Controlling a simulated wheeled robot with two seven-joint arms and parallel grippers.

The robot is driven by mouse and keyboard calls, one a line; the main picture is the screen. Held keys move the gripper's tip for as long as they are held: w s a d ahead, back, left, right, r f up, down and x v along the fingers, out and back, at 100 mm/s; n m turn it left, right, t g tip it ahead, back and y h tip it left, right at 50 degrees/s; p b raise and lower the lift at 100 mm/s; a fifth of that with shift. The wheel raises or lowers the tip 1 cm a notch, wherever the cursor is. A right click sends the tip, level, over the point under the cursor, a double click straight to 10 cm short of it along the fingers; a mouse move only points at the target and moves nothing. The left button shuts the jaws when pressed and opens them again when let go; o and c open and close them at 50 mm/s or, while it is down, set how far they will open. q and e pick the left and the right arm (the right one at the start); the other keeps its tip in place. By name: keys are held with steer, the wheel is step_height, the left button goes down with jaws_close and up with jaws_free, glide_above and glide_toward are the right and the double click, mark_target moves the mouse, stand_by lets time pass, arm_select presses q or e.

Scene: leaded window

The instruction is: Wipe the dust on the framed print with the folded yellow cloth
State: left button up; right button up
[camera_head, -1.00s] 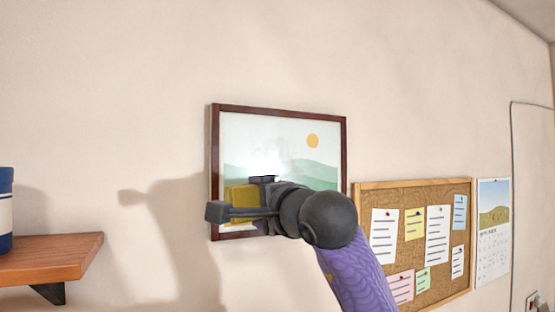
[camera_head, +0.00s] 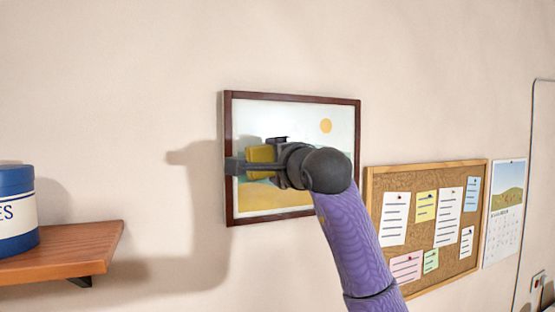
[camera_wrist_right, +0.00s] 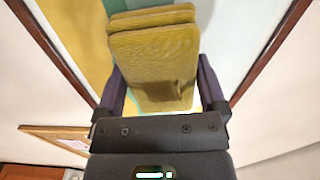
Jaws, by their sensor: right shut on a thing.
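The framed print (camera_head: 290,112) hangs on the wall in a dark brown frame, with an orange sun and pale hills. My right gripper (camera_head: 250,160) is in front of its left-middle part, shut on the folded yellow cloth (camera_head: 262,154). In the right wrist view the cloth (camera_wrist_right: 153,58) sits between the two fingers (camera_wrist_right: 160,88), its layers facing the print (camera_wrist_right: 85,25). I cannot tell whether the cloth touches the glass. My arm hides part of the print. I cannot make out dust clearly. My left gripper is not in view.
A cork board (camera_head: 400,180) with pinned notes hangs right of the print, close to my right arm. A calendar (camera_head: 504,210) hangs beyond it. A wooden shelf (camera_head: 80,245) with a blue tin (camera_head: 15,185) is at the lower left. The wall above the print is clear.

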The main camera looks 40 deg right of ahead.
steer(key=shift+x, duration=0.9)
stand_by(0.3)
